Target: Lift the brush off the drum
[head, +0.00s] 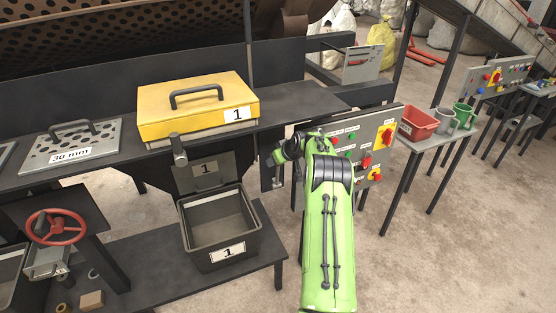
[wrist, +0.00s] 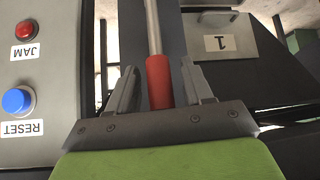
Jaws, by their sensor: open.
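My gripper (wrist: 159,68) is open in the wrist view. A red grip (wrist: 158,82) on a pale metal rod (wrist: 152,25) shows between its two fingers, with a gap on each side. Whether the fingers reach fully around the grip is hard to tell. This may be the brush's lever, but no link to a brush shows. The perforated brown drum (head: 130,30) spans the top left of the head view. I cannot make out the brush there.
A control panel (head: 362,150) stands just right of my arm; its blue RESET button (wrist: 17,102) is left in the wrist view. A yellow lidded box (head: 195,108) sits on the dark bench. An open bin (head: 228,258) marked 1 stands below.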

